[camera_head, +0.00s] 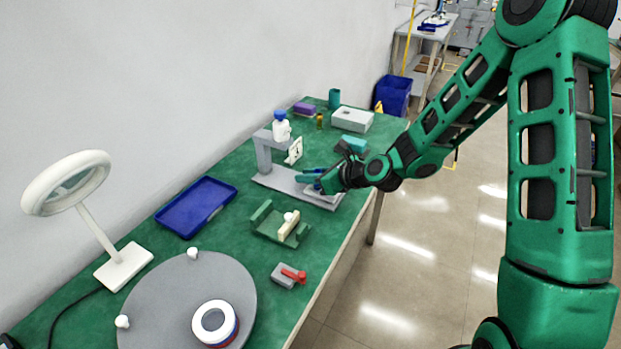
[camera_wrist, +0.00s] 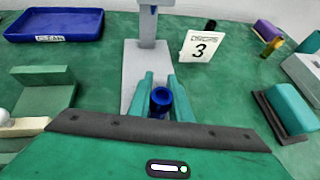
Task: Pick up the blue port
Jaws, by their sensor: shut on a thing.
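The blue port (camera_wrist: 161,99) is a short dark-blue cylinder with an open, round top. In the wrist view it stands between the two green fingers of my gripper (camera_wrist: 160,92), which are shut on it. It is over the base of a grey stand (camera_wrist: 134,68); I cannot tell whether it touches the base. In the head view my gripper (camera_head: 312,181) is low at the stand's (camera_head: 265,150) base, and the port is mostly hidden by the fingers.
A white card marked 3 (camera_wrist: 201,46) is close right of the stand. A blue tray (camera_head: 196,206) marked CLEAN, a green fixture (camera_head: 268,232), a grey block with a red lever (camera_head: 288,275) and a grey turntable (camera_head: 150,300) are on the green table. A teal block (camera_wrist: 291,108) is at right.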

